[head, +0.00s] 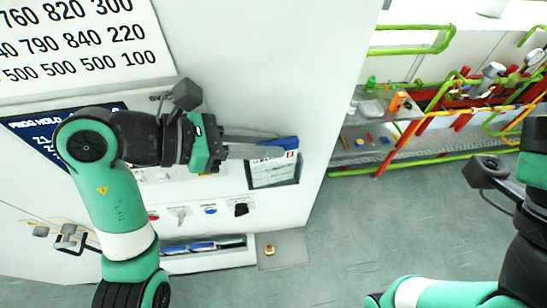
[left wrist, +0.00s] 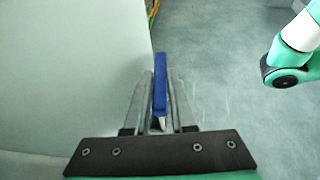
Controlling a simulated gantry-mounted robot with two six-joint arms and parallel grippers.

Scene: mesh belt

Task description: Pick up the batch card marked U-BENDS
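My left gripper (head: 262,146) reaches right along the front of the white cabinet. It is shut on a card with a blue top edge (head: 284,143). In the left wrist view the blue edge (left wrist: 160,85) stands between the two fingers (left wrist: 160,100). Below the blue edge, a white printed sheet (head: 274,171) with a dark border shows; its print is too small to read, and I cannot tell whether it is part of the held card. My right arm shows at the right edge, but its fingers are out of view.
A low tray with several blue-edged items (head: 203,245) is at the cabinet's foot. Knobs and a switch (head: 210,209) line the cabinet front (head: 240,90). A shelf (head: 370,140) with small items and red and green pipes stands at the right. The grey floor (head: 370,235) between is clear.

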